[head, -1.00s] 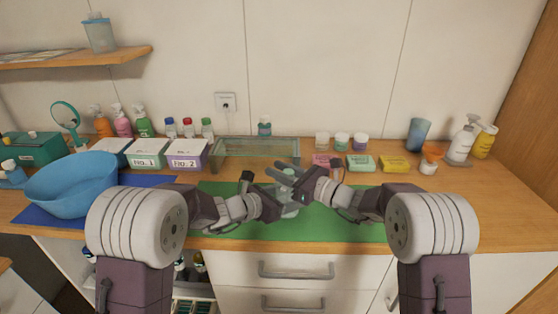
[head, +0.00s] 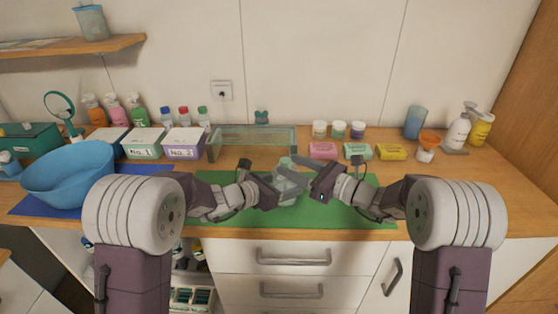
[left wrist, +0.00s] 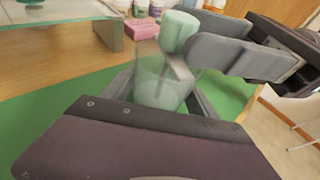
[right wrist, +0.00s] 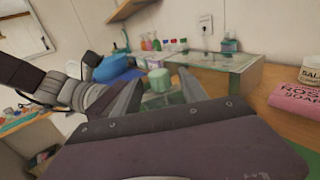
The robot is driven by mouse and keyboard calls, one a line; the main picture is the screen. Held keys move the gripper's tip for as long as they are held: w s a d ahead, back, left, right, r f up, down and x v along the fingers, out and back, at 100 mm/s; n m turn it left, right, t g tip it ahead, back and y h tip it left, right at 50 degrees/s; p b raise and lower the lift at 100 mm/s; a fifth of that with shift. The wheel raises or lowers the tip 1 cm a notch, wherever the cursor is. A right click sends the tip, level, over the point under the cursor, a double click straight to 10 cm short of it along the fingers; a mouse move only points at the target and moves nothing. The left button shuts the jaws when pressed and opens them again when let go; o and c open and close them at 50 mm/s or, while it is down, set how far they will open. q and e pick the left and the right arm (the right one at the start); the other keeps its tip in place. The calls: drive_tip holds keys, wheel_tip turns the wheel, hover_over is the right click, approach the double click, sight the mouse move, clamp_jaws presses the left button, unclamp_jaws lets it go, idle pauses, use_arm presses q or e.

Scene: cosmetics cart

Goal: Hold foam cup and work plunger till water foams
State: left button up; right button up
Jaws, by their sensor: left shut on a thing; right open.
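The foam cup (head: 288,188) is a translucent pale green vessel above the green mat (head: 345,213), in front of the glass stand. My left gripper (head: 272,187) is shut on it from the left. In the left wrist view the cup (left wrist: 158,88) looks roughly upright, with a pale green plunger knob (left wrist: 178,30) at its top. My right gripper (head: 303,174) is open on the cup's right side. In the right wrist view the knob (right wrist: 159,78) shows between and just beyond its fingertips, apparently not gripped. Whether there is foam inside cannot be told.
A glass stand (head: 252,141) stands behind the cup. Soap boxes (head: 358,151) and small jars (head: 338,130) are at the back right. A blue basin (head: 70,180) and labelled boxes (head: 184,144) are left. The mat's right part is clear.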

drive_tip(key=v, duration=0.6)
idle(0.3)
drive_tip(key=x, duration=1.2)
clamp_jaws()
drive_tip(key=shift+r, duration=0.1)
idle(1.0)
